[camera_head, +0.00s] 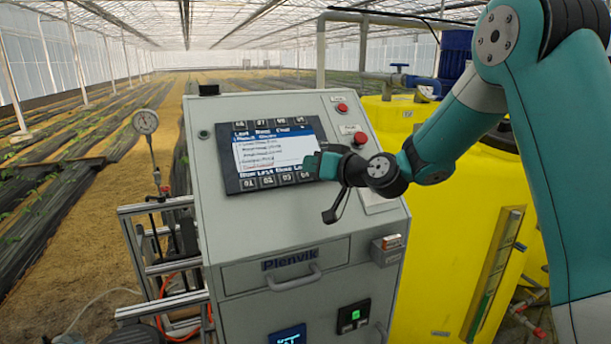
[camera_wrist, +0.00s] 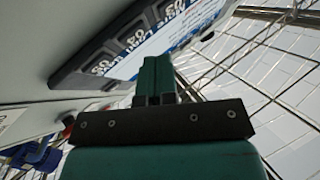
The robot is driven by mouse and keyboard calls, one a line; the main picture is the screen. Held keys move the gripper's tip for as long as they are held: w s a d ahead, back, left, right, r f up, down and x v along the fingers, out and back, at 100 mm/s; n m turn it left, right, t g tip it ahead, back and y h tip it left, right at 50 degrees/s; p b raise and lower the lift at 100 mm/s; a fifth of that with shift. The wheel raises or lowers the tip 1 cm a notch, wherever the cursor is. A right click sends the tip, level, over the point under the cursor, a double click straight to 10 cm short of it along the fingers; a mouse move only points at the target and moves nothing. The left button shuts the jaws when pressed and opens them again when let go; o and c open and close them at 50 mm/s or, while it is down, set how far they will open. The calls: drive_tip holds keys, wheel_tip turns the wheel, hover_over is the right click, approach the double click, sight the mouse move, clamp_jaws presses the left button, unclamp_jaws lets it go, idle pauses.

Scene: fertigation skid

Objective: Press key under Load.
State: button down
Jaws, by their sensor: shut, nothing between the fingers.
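The control panel (camera_head: 232,165) is a dark frame around a lit screen (camera_head: 275,150) on the sloped face of a grey cabinet. A row of numbered dark keys (camera_head: 267,181) runs along its bottom edge under a row of small labels. The rightmost label seems to begin "Lo"; its end is too small to read. My gripper (camera_head: 318,165) is shut and empty at the panel's lower right corner, partly hiding it. In the wrist view, the shut fingers (camera_wrist: 155,78) stand near the keys (camera_wrist: 102,68); I cannot tell whether they touch.
A red button (camera_head: 360,137) and another red button (camera_head: 342,107) sit right of the panel. A drawer handle (camera_head: 294,279) sticks out below. A yellow tank (camera_head: 470,220) stands close on the right. A gauge (camera_head: 145,121) rises at the left.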

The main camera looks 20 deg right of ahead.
drive_tip(key=s+r, duration=0.3)
drive_tip(key=shift+r, duration=0.2)
idle(0.7)
drive_tip(key=s+a+f+n+g+y+b, duration=0.1)
drive_tip(key=s+a+f+n+g+b, duration=0.3)
drive_tip(key=s+a+g, duration=0.55)
drive_tip(key=s+f+n+g+h, duration=0.1)
drive_tip(key=s+f+g+h, duration=0.1)
drive_tip(key=s, duration=1)
drive_tip(key=s+f+n+g+h+b, duration=0.1)
drive_tip(key=s+f, duration=0.4)
drive_tip(key=s, duration=0.8)
drive_tip(key=shift+f+g+h, duration=0.25)
drive_tip(key=shift+g+h, duration=0.45)
drive_tip(key=shift+g, duration=0.45)
